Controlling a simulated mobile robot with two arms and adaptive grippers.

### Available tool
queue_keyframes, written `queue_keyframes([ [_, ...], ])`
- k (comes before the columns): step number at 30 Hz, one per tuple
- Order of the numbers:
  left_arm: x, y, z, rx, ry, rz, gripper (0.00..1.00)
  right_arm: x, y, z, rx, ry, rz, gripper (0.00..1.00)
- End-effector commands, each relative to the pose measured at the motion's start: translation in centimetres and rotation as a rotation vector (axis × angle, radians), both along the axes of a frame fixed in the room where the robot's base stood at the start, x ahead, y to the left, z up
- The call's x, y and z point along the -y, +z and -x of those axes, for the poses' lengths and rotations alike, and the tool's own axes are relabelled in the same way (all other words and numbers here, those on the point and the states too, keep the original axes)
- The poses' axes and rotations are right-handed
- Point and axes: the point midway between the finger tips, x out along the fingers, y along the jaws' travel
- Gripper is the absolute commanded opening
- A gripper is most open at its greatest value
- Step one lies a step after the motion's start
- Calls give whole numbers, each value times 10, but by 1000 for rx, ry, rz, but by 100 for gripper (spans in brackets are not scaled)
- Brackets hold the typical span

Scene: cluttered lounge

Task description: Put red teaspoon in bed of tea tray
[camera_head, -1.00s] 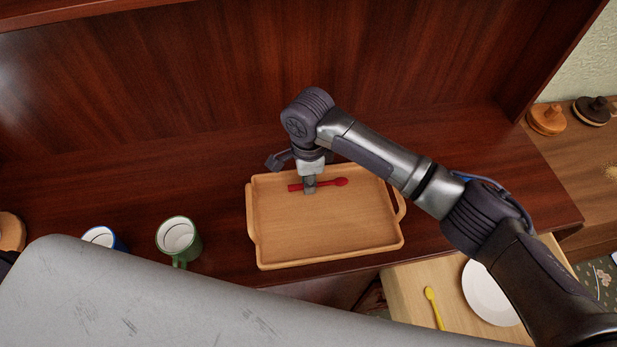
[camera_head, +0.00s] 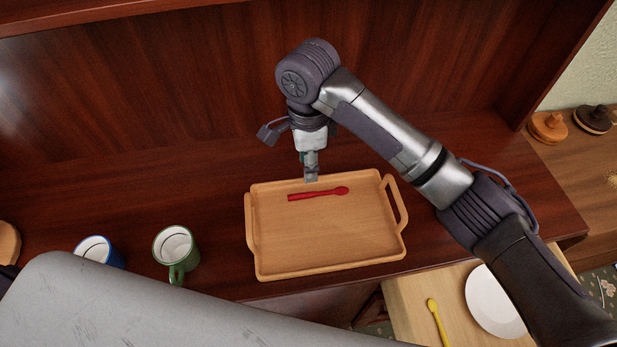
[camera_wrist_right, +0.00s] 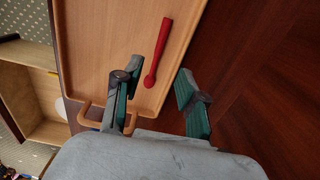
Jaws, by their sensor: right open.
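The red teaspoon (camera_head: 318,194) lies flat in the bed of the wooden tea tray (camera_head: 325,235), near the tray's far edge. My right gripper (camera_head: 311,178) is above the tray's far edge, just beyond the spoon and apart from it. In the right wrist view, the gripper (camera_wrist_right: 158,85) has its fingers spread and empty. The spoon (camera_wrist_right: 159,55) shows there beyond the fingers, lying on the tray (camera_wrist_right: 100,40). My left gripper is not in view.
A green mug (camera_head: 175,249) and a blue mug (camera_head: 97,250) stand left of the tray on the dark wood surface. Below right, a lighter surface holds a yellow spoon (camera_head: 437,321) and a white plate (camera_head: 493,301). A wooden back panel rises behind the tray.

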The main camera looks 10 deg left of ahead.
Motion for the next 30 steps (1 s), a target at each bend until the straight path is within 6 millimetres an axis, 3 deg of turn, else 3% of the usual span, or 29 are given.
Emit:
queue_keyframes([
  [7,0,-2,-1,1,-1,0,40,0,23,0,0,0,0,41],
  [23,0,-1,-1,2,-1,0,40,0,25,0,-1,0,0,41],
  [26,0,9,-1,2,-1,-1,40,0,35,0,0,0,0,41],
  [30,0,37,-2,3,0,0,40,0,63,0,0,0,0,41],
])
